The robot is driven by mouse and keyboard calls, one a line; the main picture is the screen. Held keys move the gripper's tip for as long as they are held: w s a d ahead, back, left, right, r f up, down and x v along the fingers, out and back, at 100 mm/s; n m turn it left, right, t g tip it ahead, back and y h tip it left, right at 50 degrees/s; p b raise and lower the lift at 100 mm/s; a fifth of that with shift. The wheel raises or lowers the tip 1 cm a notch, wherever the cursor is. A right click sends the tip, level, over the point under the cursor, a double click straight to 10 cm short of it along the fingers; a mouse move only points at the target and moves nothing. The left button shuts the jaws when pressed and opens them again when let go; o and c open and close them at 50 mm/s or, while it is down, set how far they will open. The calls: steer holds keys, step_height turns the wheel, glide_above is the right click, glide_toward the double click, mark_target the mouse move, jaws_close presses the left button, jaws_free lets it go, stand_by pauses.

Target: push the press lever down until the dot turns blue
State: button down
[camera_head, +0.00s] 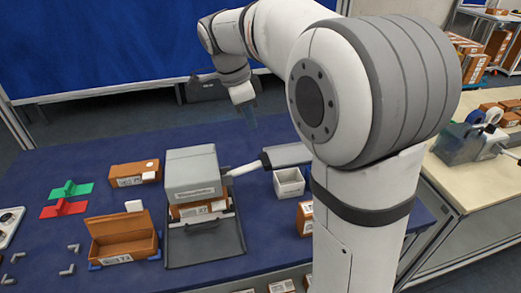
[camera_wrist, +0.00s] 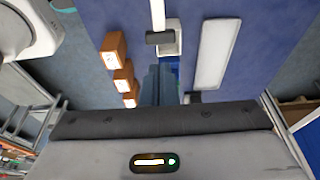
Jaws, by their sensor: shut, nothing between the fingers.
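The grey press (camera_head: 193,172) stands on the blue table with a brown box (camera_head: 200,210) under its head. Its lever (camera_head: 245,168), a pale rod with a dark grip, sticks out to the right. In the wrist view the lever's dark grip (camera_wrist: 159,37) shows at the top, beside a small white bin. My gripper (camera_head: 249,112) is shut and empty, above and behind the lever, apart from it. Its bluish fingers also show in the wrist view (camera_wrist: 160,80). A green dot (camera_wrist: 171,161) glows on a panel that seems part of my gripper. I cannot make out a dot on the press.
The white bin (camera_head: 289,183) and pale tray (camera_head: 287,154) lie right of the press. An open brown box (camera_head: 122,246) and red (camera_head: 64,208) and green (camera_head: 71,189) pieces lie left. Brown boxes (camera_wrist: 113,50) stand near the bin. My arm hides part of the right side.

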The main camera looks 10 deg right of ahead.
mark_target(265, 158)
steer(key=p+x, duration=0.1)
steer(key=x, duration=1)
